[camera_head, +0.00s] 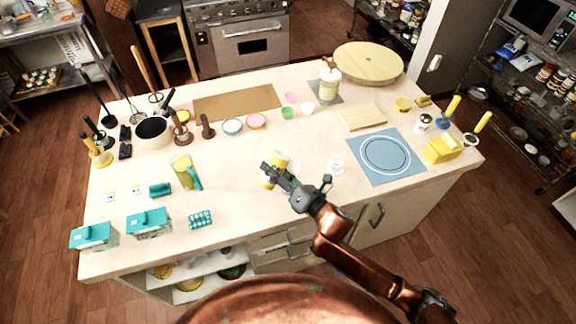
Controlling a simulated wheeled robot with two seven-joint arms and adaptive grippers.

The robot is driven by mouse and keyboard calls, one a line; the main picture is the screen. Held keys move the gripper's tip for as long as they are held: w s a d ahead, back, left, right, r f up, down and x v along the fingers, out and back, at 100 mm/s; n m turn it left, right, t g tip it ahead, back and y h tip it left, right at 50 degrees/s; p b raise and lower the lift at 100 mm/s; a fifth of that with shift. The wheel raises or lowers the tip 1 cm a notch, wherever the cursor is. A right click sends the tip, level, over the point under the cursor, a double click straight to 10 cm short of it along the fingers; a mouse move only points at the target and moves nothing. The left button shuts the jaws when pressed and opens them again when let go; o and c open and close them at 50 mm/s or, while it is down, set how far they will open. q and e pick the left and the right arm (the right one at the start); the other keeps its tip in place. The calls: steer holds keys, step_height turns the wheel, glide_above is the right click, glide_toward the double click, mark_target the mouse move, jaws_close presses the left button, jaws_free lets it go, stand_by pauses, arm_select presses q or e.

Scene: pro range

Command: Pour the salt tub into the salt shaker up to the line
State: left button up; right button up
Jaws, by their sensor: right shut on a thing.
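My right gripper (277,175) is over the middle of the worktop, its arm coming in from the lower right. It is shut on a small yellow and white tub (280,159), which looks like the salt tub. The gripper hides part of the tub, and I cannot tell its exact tilt or what is inside. A small whitish, clear-looking object (336,166), possibly the salt shaker, stands on the worktop to the right of the gripper, apart from it. Its line is too small to see. My left gripper is not in view.
A blue mat (363,172) with a round plate outline lies to the right. A yellow jug with a teal handle (186,173) stands to the left. Teal boxes (149,222) are at the front left. Small bowls (232,127) are behind. The worktop front centre is clear.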

steer(key=shift+r, duration=0.2)
stand_by(0.5)
steer(key=shift+s+f+m, duration=0.1)
steer(key=shift+f+m, duration=0.15)
steer(key=shift+m, duration=0.75)
stand_by(1.2)
steer(key=shift+a+f+b, duration=0.1)
steer(key=shift+b, duration=0.2)
stand_by(0.5)
steer(key=shift+r+m, duration=0.2)
steer(key=shift+m, duration=0.1)
stand_by(0.4)
steer(key=shift+r, duration=0.15)
steer(key=shift+m, duration=0.3)
